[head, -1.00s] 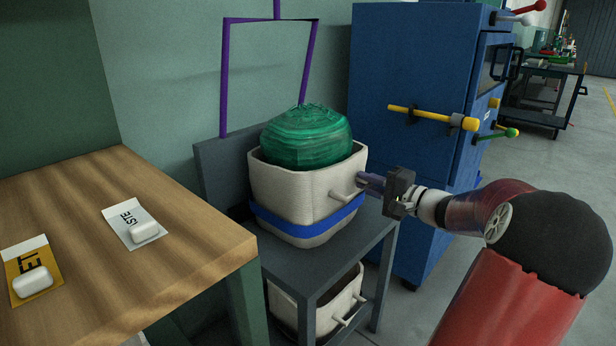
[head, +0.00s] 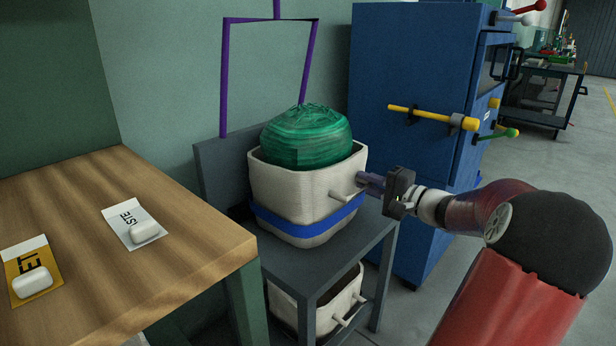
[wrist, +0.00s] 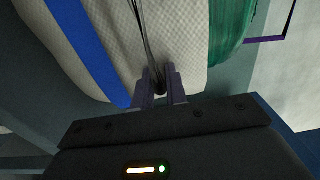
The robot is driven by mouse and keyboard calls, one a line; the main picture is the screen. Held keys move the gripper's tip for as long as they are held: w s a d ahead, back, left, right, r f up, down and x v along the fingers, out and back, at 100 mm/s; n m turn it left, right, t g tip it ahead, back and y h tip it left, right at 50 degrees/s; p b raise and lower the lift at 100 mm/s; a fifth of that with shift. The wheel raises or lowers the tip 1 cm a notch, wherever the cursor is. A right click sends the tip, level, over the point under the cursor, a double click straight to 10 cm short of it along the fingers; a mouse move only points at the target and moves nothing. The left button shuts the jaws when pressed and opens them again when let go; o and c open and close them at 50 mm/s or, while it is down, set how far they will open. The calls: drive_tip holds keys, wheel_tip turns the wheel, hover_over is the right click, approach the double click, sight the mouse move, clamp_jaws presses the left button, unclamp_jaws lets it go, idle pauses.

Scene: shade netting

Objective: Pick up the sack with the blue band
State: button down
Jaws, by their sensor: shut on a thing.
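The sack with the blue band is a white woven, box-shaped sack (head: 285,190) with a blue band (head: 300,226) around its lower part. It stands upright on the grey shelf unit, with green netting (head: 305,138) bulging from its top. My gripper (head: 362,184) is at the sack's right side. In the wrist view my gripper's fingers (wrist: 160,88) are closed around a thin part at the sack's side, with the white wall (wrist: 125,45) and blue band (wrist: 88,45) close by. The fingertips are partly hidden in the head view.
A second white sack (head: 348,296) sits on the shelf below. The grey shelf top (head: 290,262) has a purple frame (head: 224,80) behind it. A wooden table (head: 190,215) with two tags stands at left, a blue cabinet (head: 405,70) with a yellow bar at right.

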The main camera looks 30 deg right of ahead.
sight(357, 166)
drive_tip(key=shift+r, duration=0.3)
drive_tip(key=shift+r+p, duration=0.75)
drive_tip(key=shift+r, duration=0.6)
